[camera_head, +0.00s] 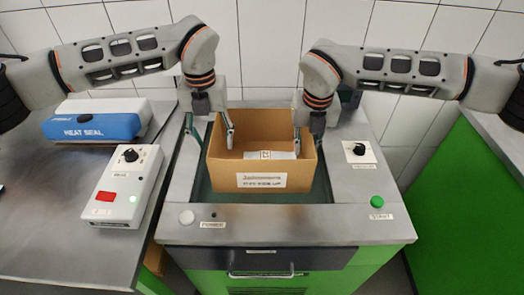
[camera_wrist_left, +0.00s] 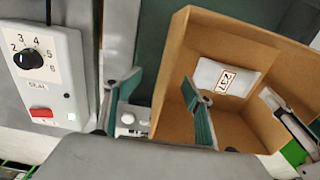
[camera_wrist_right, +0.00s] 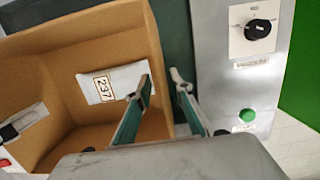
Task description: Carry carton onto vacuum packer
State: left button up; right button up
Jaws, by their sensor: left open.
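The brown open-topped carton (camera_head: 262,181) stands upright in the recessed chamber of the vacuum packer (camera_head: 330,222). A white item marked 237 (camera_wrist_left: 226,76) lies inside it. My left gripper (camera_head: 208,132) is open at the carton's left wall, one finger inside and one outside, with gaps beside the wall. It shows in the left wrist view (camera_wrist_left: 162,80). My right gripper (camera_head: 308,138) straddles the right wall likewise. In the right wrist view (camera_wrist_right: 162,80) its fingers are apart, closer together than the left's, with a narrow gap outside the wall.
A blue and white heat sealer (camera_head: 95,122) and a white control box (camera_head: 125,187) with a dial stand on the left bench. The packer has a dial (camera_head: 358,149), a green button (camera_head: 376,202) and a white button (camera_head: 187,217). A tiled wall is close behind.

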jog(key=shift+r, duration=0.15)
pick_arm(q)
notch_tip(320, 180, up, 8)
pick_arm(e)
notch_tip(320, 180, up, 12)
jog(key=s, duration=0.1)
jog(key=shift+s+f, duration=0.25)
jog(key=shift+s, duration=0.1)
pick_arm(q)
jog(key=shift+s+r, duration=0.1)
pick_arm(e)
jog(key=shift+s, duration=0.1)
